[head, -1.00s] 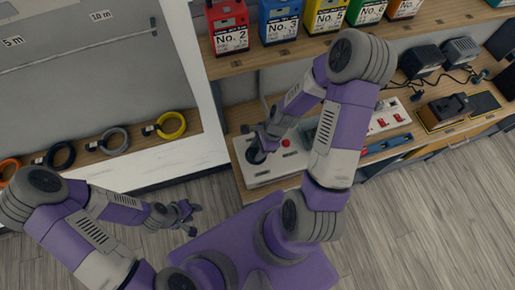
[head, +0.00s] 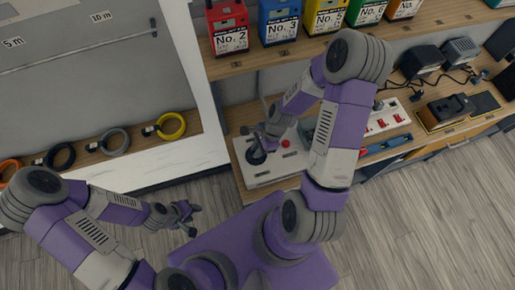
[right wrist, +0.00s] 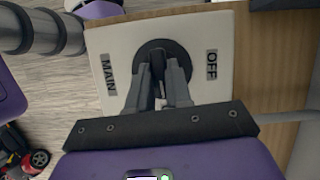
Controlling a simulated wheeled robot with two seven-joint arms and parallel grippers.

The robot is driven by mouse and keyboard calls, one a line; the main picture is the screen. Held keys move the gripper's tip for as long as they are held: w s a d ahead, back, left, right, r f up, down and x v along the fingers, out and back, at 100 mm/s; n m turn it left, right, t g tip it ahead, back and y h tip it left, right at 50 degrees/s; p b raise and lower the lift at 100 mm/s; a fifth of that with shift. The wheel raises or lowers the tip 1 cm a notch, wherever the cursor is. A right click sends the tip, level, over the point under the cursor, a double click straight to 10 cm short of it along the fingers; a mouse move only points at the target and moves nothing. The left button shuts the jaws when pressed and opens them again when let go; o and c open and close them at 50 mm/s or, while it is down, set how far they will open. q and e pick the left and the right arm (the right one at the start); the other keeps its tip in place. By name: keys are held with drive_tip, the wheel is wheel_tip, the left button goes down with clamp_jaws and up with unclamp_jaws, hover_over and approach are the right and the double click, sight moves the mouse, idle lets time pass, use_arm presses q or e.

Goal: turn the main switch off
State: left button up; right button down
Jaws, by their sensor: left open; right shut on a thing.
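The main switch is a dark round knob (head: 257,156) on a pale panel (head: 268,177) on the workbench. In the right wrist view the knob (right wrist: 152,50) sits between a MAIN label (right wrist: 109,75) on the left and an OFF label (right wrist: 212,65) on the right. My right gripper (head: 256,142) is at the knob, and in the right wrist view its fingers (right wrist: 160,88) are closed on the knob's grip. The fingers hide most of that grip. My left gripper (head: 193,218) is open and empty, over the floor away from the bench.
A red button (head: 286,143) is on the panel right of the knob. A box with red switches (head: 386,118) stands farther right. Numbered boxes, such as the red No. 2 box (head: 229,28), line the shelf above.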

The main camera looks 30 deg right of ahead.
drive_tip(key=n, duration=0.2)
drive_tip(key=n+g, duration=0.1)
drive_tip(key=shift+w+n+p, duration=0.2)
drive_tip(key=shift+n+p, duration=0.2)
drive_tip(key=n+g, duration=0.1)
drive_tip(key=n, duration=0.1)
drive_tip(key=n+g, duration=0.1)
drive_tip(key=n, duration=0.1)
drive_tip(key=shift+w+n+h, duration=0.1)
drive_tip(key=shift+n+h, duration=0.2)
drive_tip(key=n+g+h, duration=0.1)
drive_tip(key=n, duration=0.3)
drive_tip(key=shift+a+n, duration=0.15)
drive_tip(key=shift+n, duration=0.15)
drive_tip(key=shift+w+a+n+g+h, duration=0.1)
drive_tip(key=shift+n+g+h, duration=0.25)
drive_tip(key=shift+n, duration=0.7)
drive_tip(key=shift+n+g+h, duration=0.15)
drive_tip(key=shift+n+h, duration=0.4)
drive_tip(key=shift+n, duration=0.5)
drive_tip(key=c, duration=1)
unclamp_jaws()
drive_tip(key=shift+c, duration=0.2)
wheel_tip(320, 180, up, 10)
